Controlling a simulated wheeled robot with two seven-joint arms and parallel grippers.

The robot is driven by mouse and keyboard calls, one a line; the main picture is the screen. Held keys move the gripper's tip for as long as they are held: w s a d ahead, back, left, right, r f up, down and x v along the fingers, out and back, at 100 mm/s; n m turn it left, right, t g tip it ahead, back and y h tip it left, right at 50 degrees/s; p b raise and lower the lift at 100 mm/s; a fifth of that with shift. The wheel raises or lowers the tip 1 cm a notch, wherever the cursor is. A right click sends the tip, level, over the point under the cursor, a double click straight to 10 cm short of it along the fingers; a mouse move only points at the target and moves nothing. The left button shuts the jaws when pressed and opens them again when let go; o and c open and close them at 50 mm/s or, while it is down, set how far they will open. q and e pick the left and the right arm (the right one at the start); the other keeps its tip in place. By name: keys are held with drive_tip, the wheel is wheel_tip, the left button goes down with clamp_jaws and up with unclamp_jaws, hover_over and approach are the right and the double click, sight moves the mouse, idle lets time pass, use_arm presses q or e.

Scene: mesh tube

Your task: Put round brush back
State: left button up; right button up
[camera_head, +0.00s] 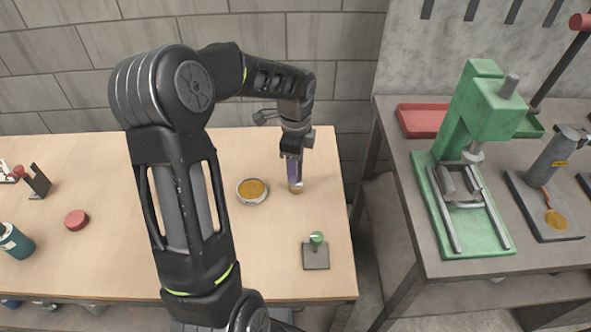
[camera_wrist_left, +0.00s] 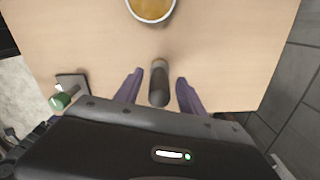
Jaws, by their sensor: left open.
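A small upright cylinder, dark with a tan end, appears to be the round brush; it stands on the wooden table (camera_head: 110,170) near the right edge. In the head view only its tan lower part (camera_head: 296,189) shows under my left gripper (camera_head: 294,178). In the left wrist view the dark round brush (camera_wrist_left: 159,84) is between the two spread purple fingers of my left gripper (camera_wrist_left: 159,78), with a gap on each side. The gripper is open and points down. A dark square base with a green knob (camera_head: 316,256) is nearer the front. My right gripper is not in view.
A bowl of yellow-brown contents (camera_head: 252,190) is left of the brush. A red disc (camera_head: 76,220), a teal cup (camera_head: 15,243) and a small dark stand (camera_head: 38,182) are on the left. A green press (camera_head: 470,150) stands on a separate grey bench at right.

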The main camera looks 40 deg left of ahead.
use_arm(q)
wheel_tip(320, 180, up, 10)
drive_tip(key=shift+r+b, duration=0.1)
drive_tip(key=shift+b, duration=0.2)
idle(0.6)
